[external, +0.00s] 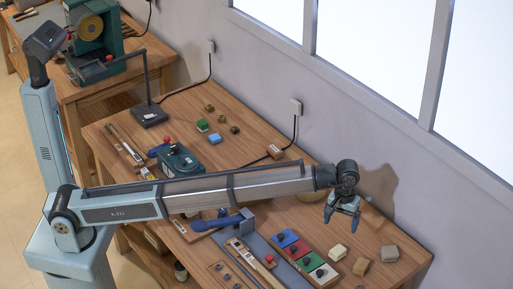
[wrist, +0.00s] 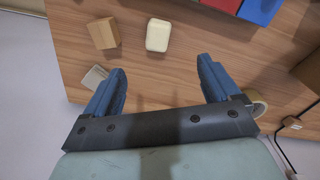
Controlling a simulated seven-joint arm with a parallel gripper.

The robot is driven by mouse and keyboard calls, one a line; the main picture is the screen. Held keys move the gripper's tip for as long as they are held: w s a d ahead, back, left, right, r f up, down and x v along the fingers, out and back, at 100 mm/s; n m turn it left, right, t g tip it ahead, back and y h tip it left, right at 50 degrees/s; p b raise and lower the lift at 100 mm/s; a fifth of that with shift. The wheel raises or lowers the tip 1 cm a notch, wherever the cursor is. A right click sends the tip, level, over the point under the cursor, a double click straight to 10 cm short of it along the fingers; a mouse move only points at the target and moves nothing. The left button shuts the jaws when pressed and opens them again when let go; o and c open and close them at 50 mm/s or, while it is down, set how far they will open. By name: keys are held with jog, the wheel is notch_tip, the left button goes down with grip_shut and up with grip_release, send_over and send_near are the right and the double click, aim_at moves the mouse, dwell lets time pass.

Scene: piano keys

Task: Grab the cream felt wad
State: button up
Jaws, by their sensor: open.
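The cream felt wad (external: 338,252) looks like a small pale block with rounded edges, lying on the wooden bench in front of the colored plates. In the wrist view the cream felt wad (wrist: 158,36) lies near the top middle, fully visible. My gripper (external: 342,222) is open and empty, pointing down above the bench, up and slightly right of the wad in the external view. In the wrist view my gripper (wrist: 161,66) has its fingers spread wide, with the wad in line with the gap but beyond the fingertips. Nothing touches the wad.
A tan block (external: 361,267) and a paler beige block (external: 389,253) lie close to the wad. A tape roll (wrist: 257,102) lies right of my fingers.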

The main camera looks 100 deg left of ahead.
jog(key=n, duration=1.3)
send_over(338, 249)
jog(key=f, duration=0.8)
jog(key=shift+s, duration=0.25)
jog(key=shift+w+f, duration=0.15)
jog(key=shift+f, duration=1.3)
jog(key=shift+w+f, duration=0.1)
jog(key=shift+f, duration=1.35)
jog(key=shift+c, duration=0.2)
jog(key=c, duration=1)
